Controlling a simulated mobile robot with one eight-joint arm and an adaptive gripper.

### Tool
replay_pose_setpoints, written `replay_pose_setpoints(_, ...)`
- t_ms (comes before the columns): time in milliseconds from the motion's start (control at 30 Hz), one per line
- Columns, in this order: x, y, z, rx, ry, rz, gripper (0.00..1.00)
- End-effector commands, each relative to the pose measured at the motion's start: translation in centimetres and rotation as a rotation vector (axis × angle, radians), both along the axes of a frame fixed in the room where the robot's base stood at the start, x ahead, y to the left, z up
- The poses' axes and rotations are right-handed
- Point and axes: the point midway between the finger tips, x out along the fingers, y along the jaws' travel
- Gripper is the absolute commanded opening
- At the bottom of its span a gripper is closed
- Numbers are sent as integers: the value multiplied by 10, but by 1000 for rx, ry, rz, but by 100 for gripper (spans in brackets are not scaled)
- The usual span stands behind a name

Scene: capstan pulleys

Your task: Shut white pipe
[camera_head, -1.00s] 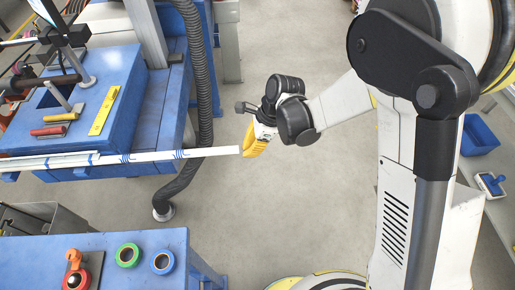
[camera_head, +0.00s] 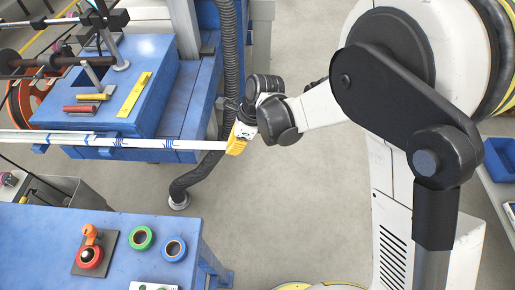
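The long white pipe (camera_head: 190,144) with blue marks lies across the left half of the view, along the front of the blue machine table. Its right end meets the yellow fingers of my gripper (camera_head: 237,140). The fingers are at the pipe's end and seem to touch it. The gripper's dark wrist hides part of the fingers, so I cannot tell whether they are shut around the pipe or only press against it.
A blue machine table (camera_head: 150,60) carries a yellow bar (camera_head: 134,95) and red and yellow handles. A dark corrugated hose (camera_head: 229,60) runs down behind the pipe's end. A blue front table (camera_head: 40,235) holds a control knob and tape rings. The grey floor at centre is clear.

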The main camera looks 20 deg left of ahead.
Motion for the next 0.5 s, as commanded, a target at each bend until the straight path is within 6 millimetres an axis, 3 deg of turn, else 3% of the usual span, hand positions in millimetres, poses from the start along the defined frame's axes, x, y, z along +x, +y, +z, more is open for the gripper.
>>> replay_pose_setpoints(33, -6, 18, -1, 0, 0, 8, 0)
replay_pose_setpoints(200, -19, 72, -1, 0, -1, 7, 0)
replay_pose_setpoints(500, -34, 140, 0, 0, 0, 2, 0)
